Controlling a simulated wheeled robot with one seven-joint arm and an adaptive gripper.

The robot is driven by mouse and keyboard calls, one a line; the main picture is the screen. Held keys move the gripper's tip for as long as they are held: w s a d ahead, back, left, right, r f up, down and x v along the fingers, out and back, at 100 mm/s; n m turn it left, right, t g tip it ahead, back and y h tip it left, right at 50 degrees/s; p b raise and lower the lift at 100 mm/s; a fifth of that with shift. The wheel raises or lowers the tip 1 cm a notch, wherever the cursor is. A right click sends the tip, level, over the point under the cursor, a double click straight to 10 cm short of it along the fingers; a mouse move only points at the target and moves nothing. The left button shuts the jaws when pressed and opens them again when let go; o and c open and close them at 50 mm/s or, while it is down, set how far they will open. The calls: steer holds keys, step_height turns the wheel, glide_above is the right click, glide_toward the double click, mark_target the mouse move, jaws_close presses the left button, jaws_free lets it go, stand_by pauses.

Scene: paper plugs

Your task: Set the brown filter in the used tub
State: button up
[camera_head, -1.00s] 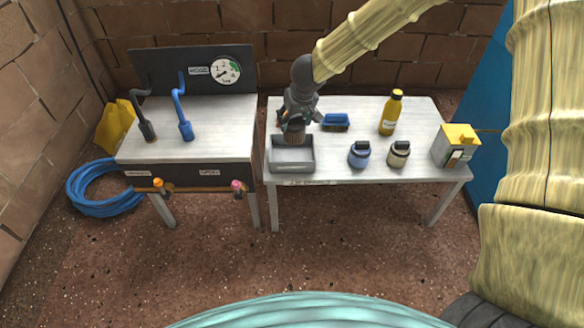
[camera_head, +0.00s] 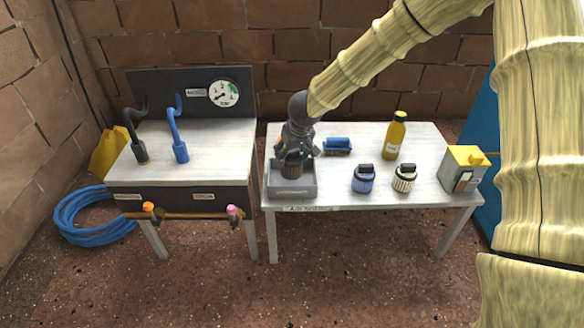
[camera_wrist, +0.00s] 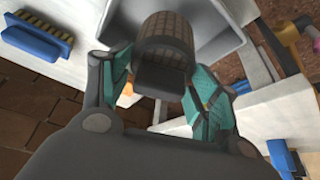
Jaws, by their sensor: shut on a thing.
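The brown filter (camera_head: 292,170) is a short, ribbed brown cylinder with a dark grey end. My gripper (camera_head: 294,153) is shut on it from above. In the wrist view the filter (camera_wrist: 168,42) sits between the teal-padded fingers of my gripper (camera_wrist: 162,75). The used tub (camera_head: 291,193) is a grey open tray at the left front of the right table. In the head view the filter is over the tub's opening, toward its back part. The tub's wall (camera_wrist: 228,22) also shows behind the filter in the wrist view. I cannot tell whether the filter touches the tub floor.
A bench with a gauge (camera_head: 223,93) and two pipes stands left.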

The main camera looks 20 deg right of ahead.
mark_target(293, 159)
steer(key=shift+f+b, duration=1.25)
steer(key=shift+f, duration=0.6)
steer(key=shift+r, duration=0.1)
steer(key=o, duration=1.2)
steer(key=shift+c, duration=0.2)
